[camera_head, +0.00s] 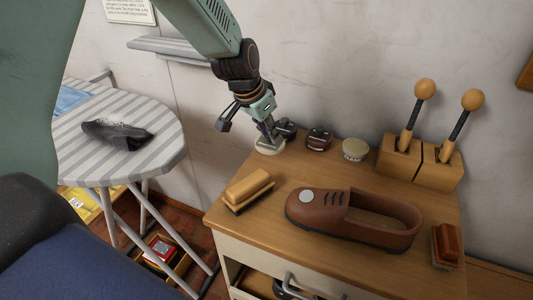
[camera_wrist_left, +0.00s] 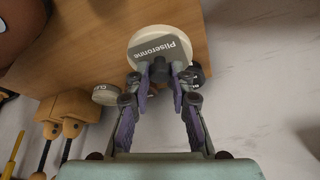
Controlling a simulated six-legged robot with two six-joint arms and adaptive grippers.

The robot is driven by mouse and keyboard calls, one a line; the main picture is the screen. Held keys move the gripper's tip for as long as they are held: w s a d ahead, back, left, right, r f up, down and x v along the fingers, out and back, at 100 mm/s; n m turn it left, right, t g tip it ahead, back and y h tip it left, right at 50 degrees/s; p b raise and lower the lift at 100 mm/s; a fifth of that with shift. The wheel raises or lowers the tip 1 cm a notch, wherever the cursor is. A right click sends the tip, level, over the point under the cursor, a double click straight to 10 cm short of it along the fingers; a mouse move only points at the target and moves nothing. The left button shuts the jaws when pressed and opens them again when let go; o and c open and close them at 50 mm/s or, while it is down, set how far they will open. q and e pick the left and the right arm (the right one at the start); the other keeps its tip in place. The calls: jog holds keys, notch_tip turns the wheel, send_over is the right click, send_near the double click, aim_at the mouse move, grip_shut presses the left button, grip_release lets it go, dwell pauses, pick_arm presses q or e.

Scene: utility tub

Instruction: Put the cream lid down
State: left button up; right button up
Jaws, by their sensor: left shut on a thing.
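The cream lid (camera_head: 270,147) is a round pale disc at the back left of the wooden cabinet top. In the left wrist view the cream lid (camera_wrist_left: 140,40) shows a grey label with lettering and a dark knob in its middle. My left gripper (camera_head: 267,131) points down over it and is shut on the lid; in the wrist view its fingertips (camera_wrist_left: 172,75) close around the dark knob. The lid looks flat and very near the cabinet top. I cannot tell whether it touches the wood. My right gripper is not in view.
Beside the lid stand a dark round tin (camera_head: 287,129), another dark tin (camera_head: 318,139) and a pale-topped tin (camera_head: 355,150). A brush (camera_head: 249,188), a brown shoe (camera_head: 330,212) and a wooden block (camera_head: 430,165) with knobbed handles share the cabinet top. An ironing board (camera_head: 160,150) is left.

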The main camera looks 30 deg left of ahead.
aim_at(265, 144)
pick_arm(q)
jog(key=shift+x, duration=1.2)
jog(key=shift+s+a+f, duration=0.15)
jog(key=shift+s+f, duration=0.05)
jog(key=shift+f, duration=0.2)
jog(key=f+b, duration=0.2)
jog(key=shift+s+f, duration=0.3)
jog(key=shift+f, duration=0.1)
jog(key=shift+w+f, duration=0.2)
jog(key=shift+w, duration=0.1)
jog(key=shift+s+a+f, duration=0.1)
jog(key=shift+s, duration=0.1)
jog(key=o, duration=0.8)
jog(key=shift+w+f, duration=0.1)
jog(key=shift+w, duration=0.05)
jog(key=shift+o, duration=0.2)
